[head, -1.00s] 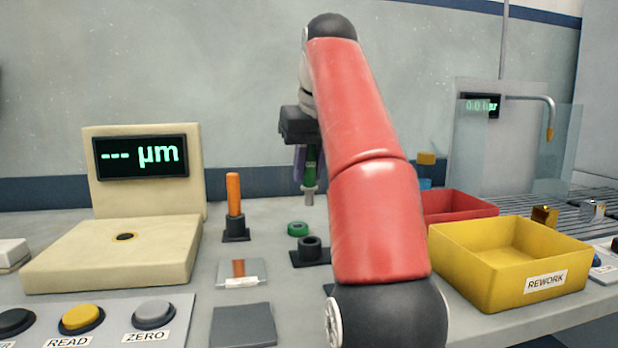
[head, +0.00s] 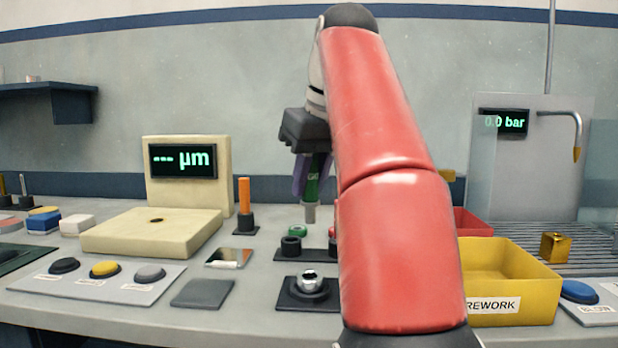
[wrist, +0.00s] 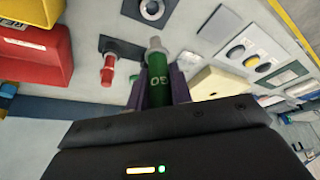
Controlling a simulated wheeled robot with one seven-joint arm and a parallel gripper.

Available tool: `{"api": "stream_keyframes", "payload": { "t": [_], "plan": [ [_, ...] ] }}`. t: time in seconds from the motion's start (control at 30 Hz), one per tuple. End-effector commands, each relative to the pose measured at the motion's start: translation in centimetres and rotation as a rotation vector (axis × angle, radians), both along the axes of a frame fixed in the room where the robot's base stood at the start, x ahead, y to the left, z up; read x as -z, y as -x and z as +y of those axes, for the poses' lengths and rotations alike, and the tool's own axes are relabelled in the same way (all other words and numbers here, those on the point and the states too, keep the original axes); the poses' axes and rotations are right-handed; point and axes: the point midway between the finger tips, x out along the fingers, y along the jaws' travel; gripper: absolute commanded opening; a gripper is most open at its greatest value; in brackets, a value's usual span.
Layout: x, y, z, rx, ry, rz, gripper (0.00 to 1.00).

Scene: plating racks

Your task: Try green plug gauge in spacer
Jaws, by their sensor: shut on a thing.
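My gripper (head: 306,160) is shut on the green plug gauge (head: 311,186), which hangs about upright with its grey tip down, above the bench. In the wrist view the gauge (wrist: 157,80) sits between purple fingers and shows "GO" on its side. The spacer (head: 309,279), a shiny metal ring, sits on a dark square fixture (head: 288,299) nearer the front of the bench. The spacer also shows at the top of the wrist view (wrist: 152,9), beyond the gauge's tip and apart from it.
An orange gauge (head: 244,196) stands left. The yellow REWORK bin (head: 510,283) is right of my arm.

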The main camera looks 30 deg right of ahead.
Motion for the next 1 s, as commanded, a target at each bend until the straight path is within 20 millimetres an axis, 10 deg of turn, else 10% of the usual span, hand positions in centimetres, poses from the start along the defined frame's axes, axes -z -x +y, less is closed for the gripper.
{"api": "stream_keyframes", "payload": {
  "t": [1.0],
  "plan": [
    [7.3, 0.0, 0.0, 0.000, 0.000, 0.000, 0.00]
  ]
}}
